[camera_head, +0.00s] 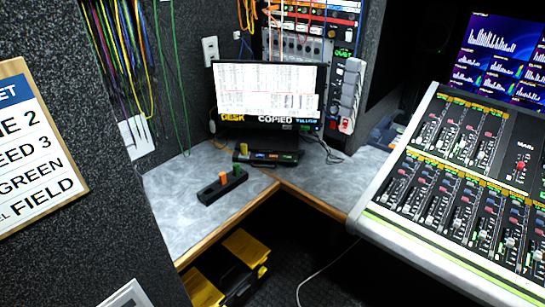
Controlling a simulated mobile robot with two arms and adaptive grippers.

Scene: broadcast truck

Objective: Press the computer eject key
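A computer monitor (268,89) stands on the grey corner desk and shows a white table of text. Labels reading "DESK" and "COPIED" run along its lower edge. Below it sits a low dark unit (267,158) with small coloured labels and a yellow piece at its left end. In front and to the left, a black box (222,187) lies on the desk with an orange block and a green block on top. I cannot tell which part is the eject key; no key marking is readable. Neither of my grippers is in view.
The grey desk (180,205) has bare room around the black box. A large mixing console (455,190) fills the right. Yellow-lidded cases (246,248) stand under the desk. Cables hang on the left wall, beside a sign board (30,145). A rack (305,45) stands behind the monitor.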

